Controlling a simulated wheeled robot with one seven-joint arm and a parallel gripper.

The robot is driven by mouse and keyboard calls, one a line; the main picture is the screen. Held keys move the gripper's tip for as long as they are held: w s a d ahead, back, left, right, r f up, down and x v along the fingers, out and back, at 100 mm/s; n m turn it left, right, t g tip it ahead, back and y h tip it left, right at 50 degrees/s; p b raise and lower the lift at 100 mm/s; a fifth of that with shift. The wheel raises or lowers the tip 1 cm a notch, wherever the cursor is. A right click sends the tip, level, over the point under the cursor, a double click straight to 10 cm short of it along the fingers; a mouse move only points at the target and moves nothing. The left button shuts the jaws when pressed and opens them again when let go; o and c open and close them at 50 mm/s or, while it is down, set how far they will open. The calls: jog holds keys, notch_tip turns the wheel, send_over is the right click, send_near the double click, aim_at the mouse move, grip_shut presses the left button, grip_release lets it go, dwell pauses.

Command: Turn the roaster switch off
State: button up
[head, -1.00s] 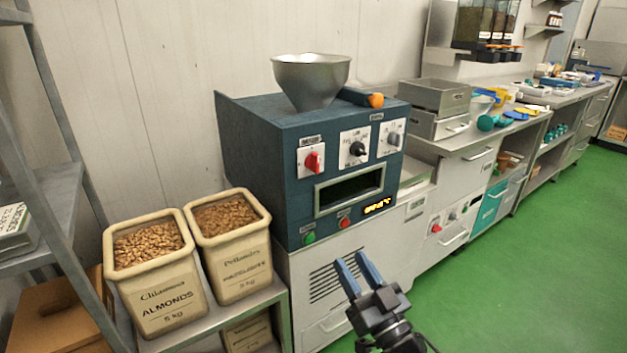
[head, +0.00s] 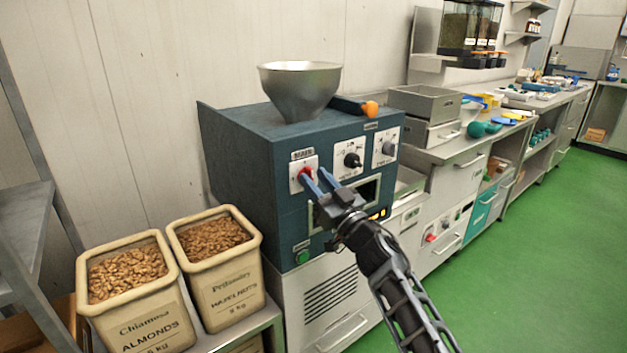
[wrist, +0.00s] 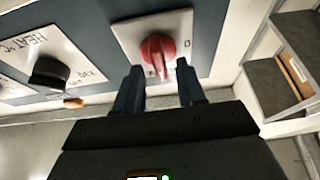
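The roaster (head: 238,150) is a dark blue box with a metal hopper on top. Its red rotary switch (head: 304,174) sits on a white plate at the left of the front panel, partly hidden by my gripper. In the wrist view the red knob (wrist: 157,47) is upper centre, with a "0" mark to its right. My gripper (head: 315,175) is open in front of the switch. In the wrist view its fingers (wrist: 160,82) stand apart, one to each side below the knob. I cannot tell whether they touch it.
A black heat knob (head: 353,160) and a grey knob (head: 388,147) sit right of the switch. A green button (head: 302,257) is below. Bins of almonds (head: 150,315) and hazelnuts (head: 225,280) stand at left. The green floor (head: 530,270) is clear at right.

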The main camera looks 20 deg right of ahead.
jog(key=shift+w+a+r, duration=0.25)
jog(key=shift+w+r, duration=0.05)
jog(key=shift+w, duration=0.3)
grip_shut()
